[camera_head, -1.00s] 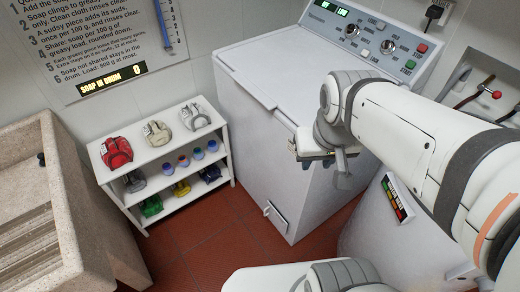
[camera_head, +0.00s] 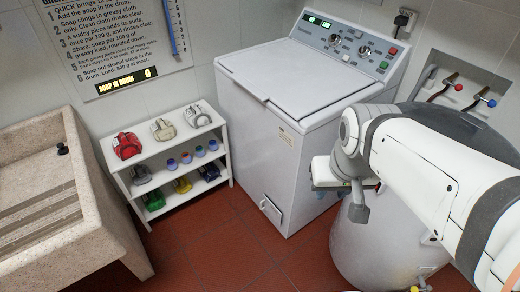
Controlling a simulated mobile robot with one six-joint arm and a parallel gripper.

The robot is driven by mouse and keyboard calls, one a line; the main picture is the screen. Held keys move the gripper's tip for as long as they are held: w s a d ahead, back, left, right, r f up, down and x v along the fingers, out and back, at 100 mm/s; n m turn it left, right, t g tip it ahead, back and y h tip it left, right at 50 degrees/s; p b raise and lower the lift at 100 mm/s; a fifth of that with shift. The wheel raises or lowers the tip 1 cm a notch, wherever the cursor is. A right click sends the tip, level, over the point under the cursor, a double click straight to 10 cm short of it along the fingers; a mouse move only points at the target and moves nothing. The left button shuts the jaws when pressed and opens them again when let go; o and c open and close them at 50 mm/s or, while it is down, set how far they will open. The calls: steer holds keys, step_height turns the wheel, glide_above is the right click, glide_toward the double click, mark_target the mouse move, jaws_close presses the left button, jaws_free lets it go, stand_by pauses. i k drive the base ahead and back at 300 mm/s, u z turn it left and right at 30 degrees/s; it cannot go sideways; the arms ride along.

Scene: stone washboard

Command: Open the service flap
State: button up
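The white top-loading washing machine (camera_head: 262,135) stands in the middle against the back wall, its lid down. A small light flap (camera_head: 271,212) sits low on its front face, near the bottom front corner. A small tab or handle shows at the flap's left side, and the flap looks closed. My gripper (camera_head: 328,178) is at the end of my white arm, in front of the machine's right side, above and to the right of the flap and apart from it. The gripper is seen partly from behind, and its fingertips are not clear.
A stone washboard sink (camera_head: 80,190) stands at left. A white shelf (camera_head: 165,150) with several bags and bottles stands between it and the machine. A rounded white tub (camera_head: 375,245) stands at right, partly behind my arm. Red floor tiles (camera_head: 215,250) before the machine are clear.

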mark_target(275, 213)
steer(key=z, duration=0.05)
steer(key=i, duration=1.1)
steer(key=u, duration=1.65)
